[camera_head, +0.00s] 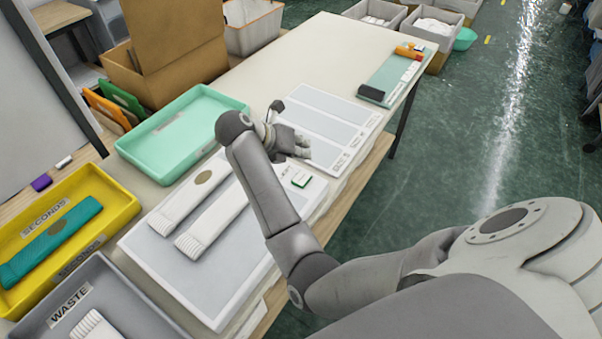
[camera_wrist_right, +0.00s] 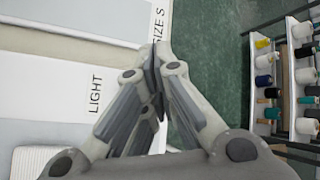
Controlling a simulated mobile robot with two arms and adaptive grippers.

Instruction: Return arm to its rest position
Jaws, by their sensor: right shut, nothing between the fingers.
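My right arm reaches in from the lower right of the head view. Its gripper (camera_head: 300,146) hangs above the table, over the near edge of a white board with several grey panels (camera_head: 322,118). In the right wrist view the fingers of my right gripper (camera_wrist_right: 158,58) are together, with nothing held. A panel edge marked LIGHT (camera_wrist_right: 96,92) and the lettering SIZE S show left of the fingers. My left gripper is in neither view.
White ribbed knit pieces (camera_head: 212,220) lie on a grey panel left of my arm. A mint tray (camera_head: 240,104), yellow SECONDS tray (camera_head: 128,200) and grey WASTE tray (camera_head: 128,290) surround it. Green floor (camera_head: 450,150) is open at right. A thread rack (camera_wrist_right: 285,90) stands right.

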